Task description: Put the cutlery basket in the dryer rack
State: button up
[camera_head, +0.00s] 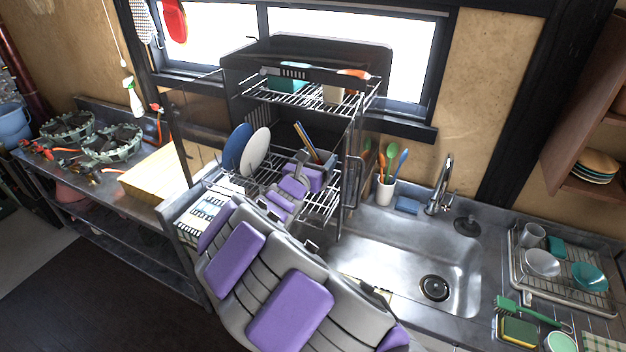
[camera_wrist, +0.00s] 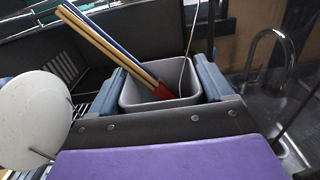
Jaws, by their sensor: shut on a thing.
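The cutlery basket, a grey square cup holding chopsticks with blue and tan shafts, shows in the wrist view (camera_wrist: 188,100). Something red is inside it, and a thin wire-like line crosses the basket. My gripper (camera_wrist: 160,88) has one blue-grey finger on each side of the basket and is shut on it. In the head view, my gripper (camera_head: 314,172) is inside the dryer rack (camera_head: 330,205), at the lower shelf. My gripper largely hides the basket there, with the chopsticks (camera_head: 304,139) showing above. I cannot tell whether its base touches the shelf.
A blue plate (camera_head: 237,148) and a white plate (camera_head: 257,150) stand on the lower shelf, left of my gripper. The upper shelf (camera_head: 300,95) holds several items. A utensil cup (camera_head: 384,191) and the sink (camera_head: 405,255) are to the right.

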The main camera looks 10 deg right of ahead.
notch_tip(320, 180, down, 3)
jog(key=shift+a+r, duration=0.1)
jog(key=shift+r, duration=0.1)
jog(key=shift+f, duration=0.5)
jog(key=f, duration=0.2)
jog(key=f+b, duration=0.1)
jog(key=shift+d, duration=0.25)
jog(key=shift+a+r, duration=0.1)
jog(key=shift+r, duration=0.05)
jog(key=o, duration=1)
jog(key=shift+c, duration=0.2)
jog(key=p+v, duration=0.1)
jog(key=v, duration=1.1)
